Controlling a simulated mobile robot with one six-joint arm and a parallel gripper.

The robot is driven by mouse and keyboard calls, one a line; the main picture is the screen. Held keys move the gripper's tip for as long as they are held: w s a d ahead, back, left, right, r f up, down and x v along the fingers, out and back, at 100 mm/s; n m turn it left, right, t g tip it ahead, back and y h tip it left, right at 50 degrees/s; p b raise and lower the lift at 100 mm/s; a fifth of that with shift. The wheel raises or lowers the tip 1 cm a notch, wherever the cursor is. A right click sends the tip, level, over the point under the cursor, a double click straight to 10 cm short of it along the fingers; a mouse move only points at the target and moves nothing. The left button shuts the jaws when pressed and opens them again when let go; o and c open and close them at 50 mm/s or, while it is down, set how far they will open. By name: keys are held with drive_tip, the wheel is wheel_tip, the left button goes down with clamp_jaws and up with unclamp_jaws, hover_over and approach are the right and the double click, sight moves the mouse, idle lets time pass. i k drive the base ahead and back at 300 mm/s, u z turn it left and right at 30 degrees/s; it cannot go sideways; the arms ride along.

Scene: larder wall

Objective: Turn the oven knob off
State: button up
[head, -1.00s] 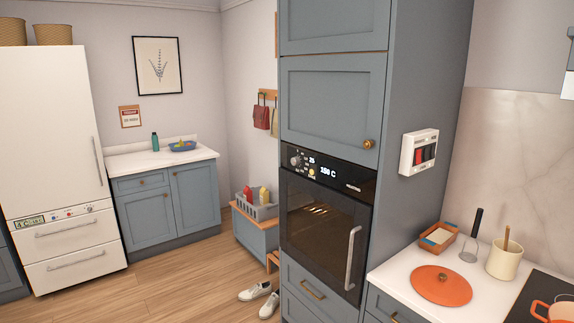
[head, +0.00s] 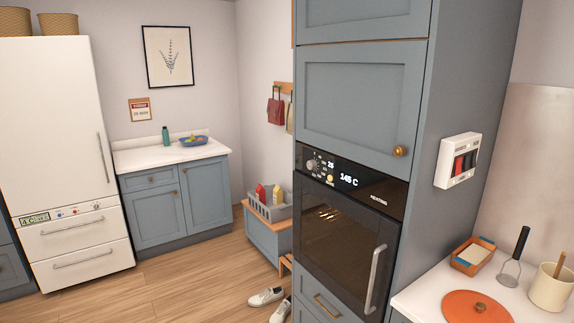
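The oven (head: 340,245) is built into a tall blue-grey cabinet right of centre, with a dark glass door and a vertical metal handle (head: 375,278). Its black control panel (head: 352,182) runs along the top. The oven knob (head: 314,165) is at the panel's left end, small and round with marks around it; its exact setting is too small to read. My gripper is not in view.
A counter (head: 410,304) at the lower right holds an orange lid (head: 478,307), a small tray and a utensil pot. White shoes (head: 266,297) lie on the floor left of the oven. Wooden floor (head: 190,283) is open between the fridge (head: 60,150) and the oven cabinet.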

sight(311, 164)
drive_tip(key=u, duration=0.65)
drive_tip(key=i, duration=0.95)
drive_tip(key=u, duration=0.45)
